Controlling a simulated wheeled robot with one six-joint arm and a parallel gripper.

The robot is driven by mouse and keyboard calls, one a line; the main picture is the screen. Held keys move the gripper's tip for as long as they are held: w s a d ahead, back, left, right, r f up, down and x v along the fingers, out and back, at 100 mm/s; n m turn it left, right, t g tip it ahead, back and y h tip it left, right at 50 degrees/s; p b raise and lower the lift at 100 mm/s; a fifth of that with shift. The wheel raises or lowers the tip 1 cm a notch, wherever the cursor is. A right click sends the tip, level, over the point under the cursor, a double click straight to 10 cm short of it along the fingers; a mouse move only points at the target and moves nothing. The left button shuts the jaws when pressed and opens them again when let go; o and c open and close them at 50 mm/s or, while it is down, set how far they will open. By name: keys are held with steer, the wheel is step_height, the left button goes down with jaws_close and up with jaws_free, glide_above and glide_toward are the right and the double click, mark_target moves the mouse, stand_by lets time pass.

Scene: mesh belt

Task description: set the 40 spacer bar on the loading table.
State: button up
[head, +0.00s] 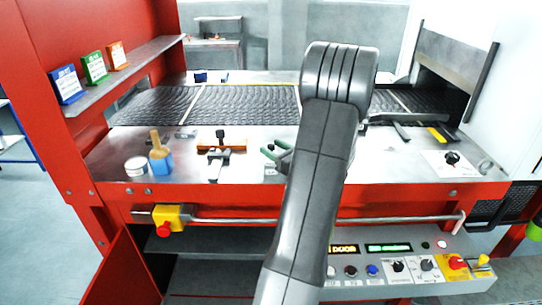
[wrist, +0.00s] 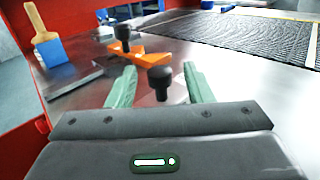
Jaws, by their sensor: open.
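My gripper (head: 276,156) is open and empty over the loading table (head: 120,170), its green fingers spread. In the wrist view, a black knob (wrist: 160,84) shows between the fingers (wrist: 158,76), with a grey piece partly visible beneath it. In the head view, a grey T-shaped piece with a black knob (head: 218,165) lies left of the fingers, apart from them. Behind it lies an orange bar with a black knob (head: 213,145), also in the wrist view (wrist: 140,52). No size marking is legible, so I cannot tell which piece is the 40 spacer bar.
The mesh belt (head: 240,105) runs behind. A dark bar and a yellow-tipped piece (head: 438,135) lie at the right. My arm hides the middle.

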steer(key=shift+x, duration=0.8)
jaws_close()
steer(key=shift+r, duration=0.15)
